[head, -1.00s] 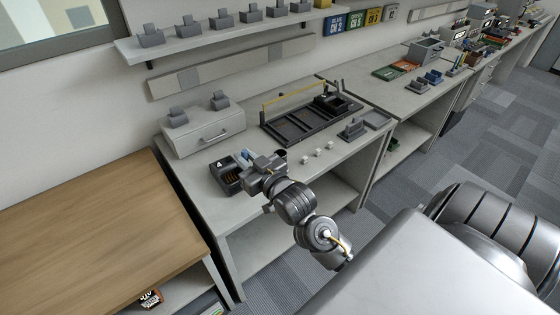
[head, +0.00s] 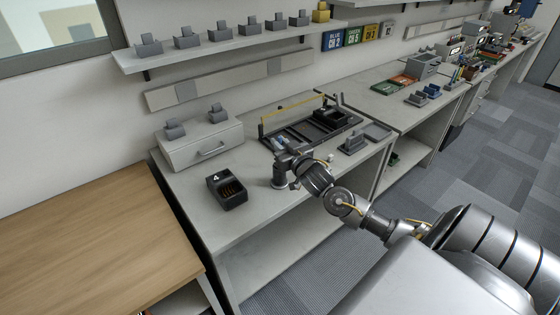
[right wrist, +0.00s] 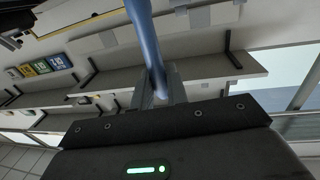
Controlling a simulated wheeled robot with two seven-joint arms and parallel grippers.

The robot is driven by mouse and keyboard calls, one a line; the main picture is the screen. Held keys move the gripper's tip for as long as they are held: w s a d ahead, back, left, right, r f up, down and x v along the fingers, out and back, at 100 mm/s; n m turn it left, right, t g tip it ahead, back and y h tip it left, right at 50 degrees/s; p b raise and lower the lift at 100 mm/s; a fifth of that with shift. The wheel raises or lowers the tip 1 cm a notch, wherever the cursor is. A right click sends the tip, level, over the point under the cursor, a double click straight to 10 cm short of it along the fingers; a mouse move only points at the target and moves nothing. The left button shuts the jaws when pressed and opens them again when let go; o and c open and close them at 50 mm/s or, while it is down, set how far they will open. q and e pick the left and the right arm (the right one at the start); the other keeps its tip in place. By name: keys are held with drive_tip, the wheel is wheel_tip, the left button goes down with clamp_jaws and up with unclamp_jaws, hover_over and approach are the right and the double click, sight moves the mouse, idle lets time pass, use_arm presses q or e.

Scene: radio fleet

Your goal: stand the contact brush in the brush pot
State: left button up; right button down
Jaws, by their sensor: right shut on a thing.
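My right gripper (head: 285,162) is over the middle bench, in front of the black tray. In the right wrist view its fingers (right wrist: 160,88) are shut on a slim blue handle (right wrist: 146,38), which I take for the contact brush. The handle runs from between the fingers to the top edge of that view, and its far end is out of frame. In the head view a bit of blue (head: 281,142) shows just behind the gripper. I cannot pick out the brush pot for certain. My left gripper is not in view.
A black box marked 4 (head: 227,191) stands left of the gripper on the bench. Behind are a drawer unit (head: 202,146) and a black tray with a yellow bar (head: 290,105). A grey holder (head: 353,143) stands to the right. Bench front left is clear.

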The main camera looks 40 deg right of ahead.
drive_tip(key=shift+f, duration=2.55)
drive_tip(key=shift+f, duration=0.1)
drive_tip(key=c, duration=1.4)
unclamp_jaws()
drive_tip(key=s, duration=0.4)
drive_tip(key=s+a+b, duration=0.1)
drive_tip(key=s, duration=0.3)
drive_tip(key=s+a, duration=0.1)
drive_tip(key=s, duration=0.2)
drive_tip(key=shift+s, duration=0.4)
